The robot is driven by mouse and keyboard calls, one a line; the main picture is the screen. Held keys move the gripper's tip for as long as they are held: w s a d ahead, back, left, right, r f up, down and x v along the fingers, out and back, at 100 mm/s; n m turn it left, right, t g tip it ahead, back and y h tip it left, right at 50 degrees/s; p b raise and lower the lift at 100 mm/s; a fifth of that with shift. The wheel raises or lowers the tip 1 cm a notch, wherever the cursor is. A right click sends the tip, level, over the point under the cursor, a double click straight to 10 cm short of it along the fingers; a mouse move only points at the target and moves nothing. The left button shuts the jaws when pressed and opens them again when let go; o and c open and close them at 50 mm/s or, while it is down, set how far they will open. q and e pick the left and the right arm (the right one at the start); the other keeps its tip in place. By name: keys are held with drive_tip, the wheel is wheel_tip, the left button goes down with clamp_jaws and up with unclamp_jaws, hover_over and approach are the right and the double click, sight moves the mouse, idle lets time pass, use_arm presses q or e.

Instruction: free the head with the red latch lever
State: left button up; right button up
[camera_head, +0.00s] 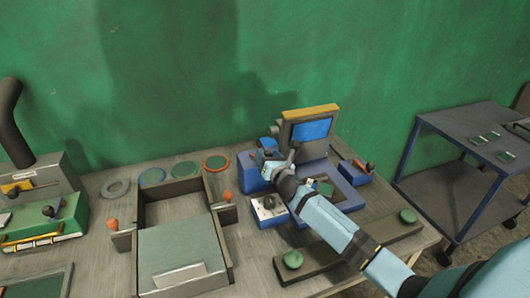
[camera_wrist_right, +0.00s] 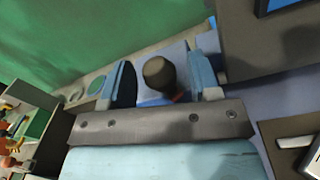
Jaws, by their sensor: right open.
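The device has a blue base (camera_head: 345,192) and an upright grey head (camera_head: 305,150) with a blue screen and a tan top edge. My right gripper (camera_head: 270,158) is at the left side of the head, over a blue block. In the right wrist view its open fingers (camera_wrist_right: 163,82) stand on either side of a dark rounded knob (camera_wrist_right: 158,72). A bit of red (camera_wrist_right: 179,97) shows under the knob; the rest of that lever is hidden. Another lever, orange-red with a dark knob (camera_head: 369,166), stands on the blue block right of the head. My left gripper is out of view.
A grey open-topped box (camera_head: 180,253) with orange-knobbed posts stands left of the device. Flat round discs (camera_head: 152,177) lie behind it. A dark bar with green knobs (camera_head: 292,259) lies in front. A grey cart (camera_head: 470,150) stands at right.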

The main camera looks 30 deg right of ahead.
drive_tip(key=shift+w+d, duration=0.25)
drive_tip(key=shift+w, duration=1)
clamp_jaws()
drive_tip(key=shift+a, duration=0.1)
